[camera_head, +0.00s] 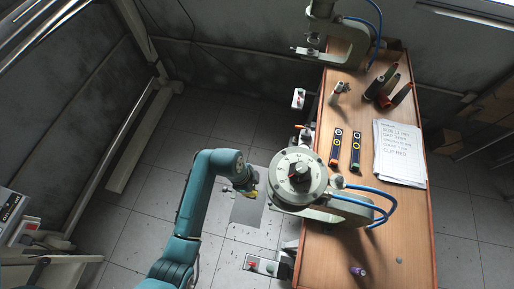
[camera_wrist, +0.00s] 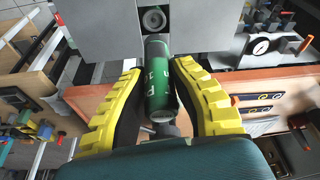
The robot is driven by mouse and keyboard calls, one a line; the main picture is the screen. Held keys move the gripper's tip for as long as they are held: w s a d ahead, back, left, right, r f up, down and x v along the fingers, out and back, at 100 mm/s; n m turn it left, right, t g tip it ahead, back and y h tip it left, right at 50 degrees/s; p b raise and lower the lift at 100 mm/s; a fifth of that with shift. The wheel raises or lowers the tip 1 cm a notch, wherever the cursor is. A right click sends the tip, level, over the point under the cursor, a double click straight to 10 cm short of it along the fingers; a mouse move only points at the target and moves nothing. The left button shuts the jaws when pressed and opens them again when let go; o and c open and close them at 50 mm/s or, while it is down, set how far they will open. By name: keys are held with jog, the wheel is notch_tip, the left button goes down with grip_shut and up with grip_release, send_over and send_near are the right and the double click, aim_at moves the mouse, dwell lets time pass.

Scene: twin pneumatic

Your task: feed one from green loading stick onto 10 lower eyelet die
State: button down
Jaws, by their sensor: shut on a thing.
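My gripper (camera_wrist: 157,72), with ridged yellow fingers, is shut on a green loading stick (camera_wrist: 158,85) with white lettering in the wrist view. The stick's far end is close to a dark round fitting (camera_wrist: 153,19) on a grey block (camera_wrist: 105,30); I cannot tell whether they touch or whether this is the 10 lower eyelet die. In the head view my gripper (camera_head: 247,189) is just left of the near press with its round numbered dial (camera_head: 297,172). The stick is too small to make out there.
The wooden bench (camera_head: 345,240) holds two dark strips with coloured rings (camera_head: 346,150), a paper list (camera_head: 399,152) and several dark, red-ended sticks (camera_head: 385,87). A second press (camera_head: 335,28) stands at the far end. A button box (camera_head: 266,265) is near the bench's left edge.

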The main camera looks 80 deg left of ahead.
jog(key=shift+w+a, duration=0.15)
jog(key=shift+a, duration=0.15)
jog(key=shift+d, duration=0.2)
jog(key=shift+s+r+p, duration=0.1)
jog(key=shift+s+p, duration=0.1)
jog(key=shift+p, duration=0.2)
notch_tip(320, 180, down, 4)
jog(key=b, duration=0.3)
jog(key=shift+f, duration=0.2)
jog(key=shift+p, duration=0.3)
jog(key=shift+f, duration=0.55)
dwell(1.5)
